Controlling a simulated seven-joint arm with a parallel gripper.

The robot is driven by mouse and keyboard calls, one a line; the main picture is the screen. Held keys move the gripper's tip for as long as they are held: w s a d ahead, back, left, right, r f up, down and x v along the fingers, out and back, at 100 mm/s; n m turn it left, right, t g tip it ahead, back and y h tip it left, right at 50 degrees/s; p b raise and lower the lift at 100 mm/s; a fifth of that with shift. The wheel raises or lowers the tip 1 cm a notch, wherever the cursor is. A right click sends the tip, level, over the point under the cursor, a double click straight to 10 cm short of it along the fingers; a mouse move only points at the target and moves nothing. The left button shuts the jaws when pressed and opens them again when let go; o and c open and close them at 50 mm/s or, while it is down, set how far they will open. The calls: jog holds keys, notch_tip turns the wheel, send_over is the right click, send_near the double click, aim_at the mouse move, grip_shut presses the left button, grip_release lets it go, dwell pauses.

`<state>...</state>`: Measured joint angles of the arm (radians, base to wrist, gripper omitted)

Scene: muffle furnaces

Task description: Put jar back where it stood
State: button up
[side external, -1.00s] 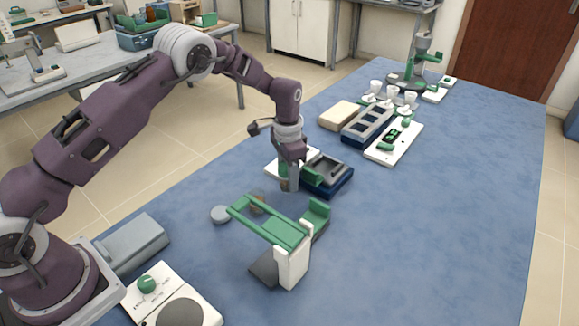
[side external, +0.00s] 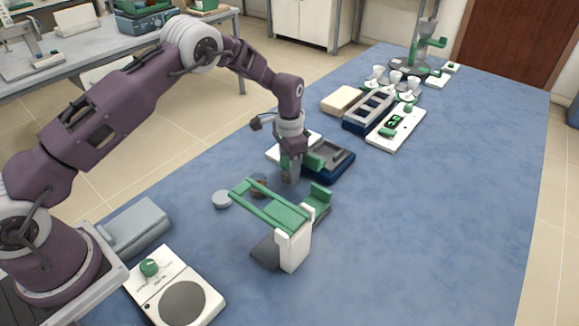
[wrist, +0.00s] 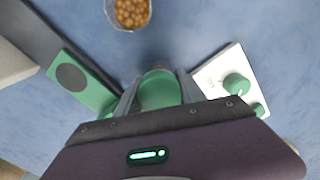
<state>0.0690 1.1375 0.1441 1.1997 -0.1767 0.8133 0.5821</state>
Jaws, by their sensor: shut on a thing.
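My gripper (side external: 291,175) is low over the blue table, between the green-and-white stand and the dark tray. In the wrist view my gripper (wrist: 158,88) is shut on a jar with a round green lid (wrist: 160,92), held between the two fingers. The lid hides most of the jar's body from above. In the side view the fingers largely cover it, and I cannot tell whether its base touches the table. A second, open glass jar (wrist: 130,12) with brown round pieces stands apart from the gripper; it also shows in the side view (side external: 259,182).
The green-and-white stand (side external: 292,250) is close in front of the gripper. A dark blue tray (side external: 335,165) and a white device with a green knob (wrist: 230,82) are close by. A grey disc (side external: 222,199) lies to the left. The table's right side is clear.

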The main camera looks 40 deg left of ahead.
jog(key=shift+f, duration=0.25)
jog(key=o, duration=1.9)
jog(key=shift+a, duration=0.1)
jog(key=shift+w+r, duration=0.1)
jog(key=shift+r, duration=3.9)
